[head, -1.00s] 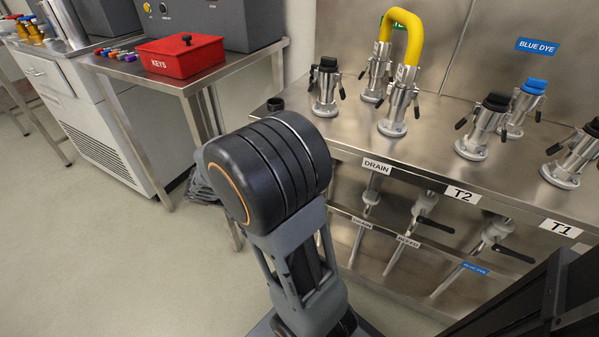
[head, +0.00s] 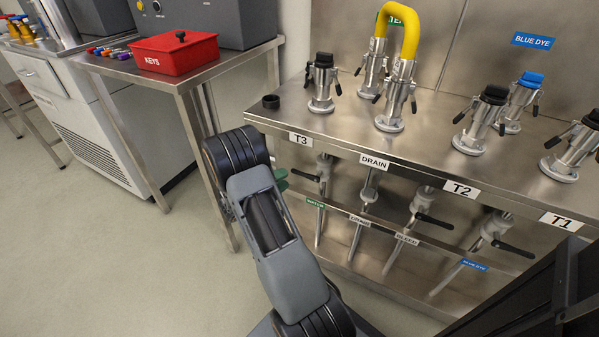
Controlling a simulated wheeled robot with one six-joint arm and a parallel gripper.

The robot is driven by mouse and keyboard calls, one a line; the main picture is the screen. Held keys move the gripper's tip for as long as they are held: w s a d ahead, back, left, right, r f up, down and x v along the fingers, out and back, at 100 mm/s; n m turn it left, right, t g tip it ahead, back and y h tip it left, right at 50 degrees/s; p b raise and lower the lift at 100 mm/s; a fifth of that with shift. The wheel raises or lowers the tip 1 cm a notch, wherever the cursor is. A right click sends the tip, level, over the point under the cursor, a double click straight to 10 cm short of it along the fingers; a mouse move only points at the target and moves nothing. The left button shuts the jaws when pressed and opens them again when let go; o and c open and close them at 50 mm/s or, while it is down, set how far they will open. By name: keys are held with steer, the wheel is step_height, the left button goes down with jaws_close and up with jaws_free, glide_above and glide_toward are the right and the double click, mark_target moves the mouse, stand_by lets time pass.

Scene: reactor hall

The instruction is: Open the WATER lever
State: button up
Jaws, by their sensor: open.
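The WATER lever (head: 305,176) is a short black handle on the steel pipe beneath the T3 label, above the green WATER tag (head: 315,204). It points left, crosswise to its pipe. My gripper (head: 282,180) is mostly hidden behind my own arm. Two small dark-green pieces that look like its fingertips show just left of the handle's free end, with a gap between them. They are open and close to the handle; I cannot tell whether they touch it or stand around it.
More valve pipes, tagged DRAIN, BLEED and BLUE DYE (head: 474,265), run to the right under the steel bench (head: 430,160). Couplings and a yellow hose (head: 402,18) stand on top. A side table with a red KEYS box (head: 175,55) is at left. Floor at lower left is clear.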

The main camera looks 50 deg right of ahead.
mark_target(295, 172)
steer(key=d, duration=0.5)
steer(key=s+d+b, duration=0.1)
steer(key=d, duration=0.1)
steer(key=shift+d, duration=0.3)
jaws_close()
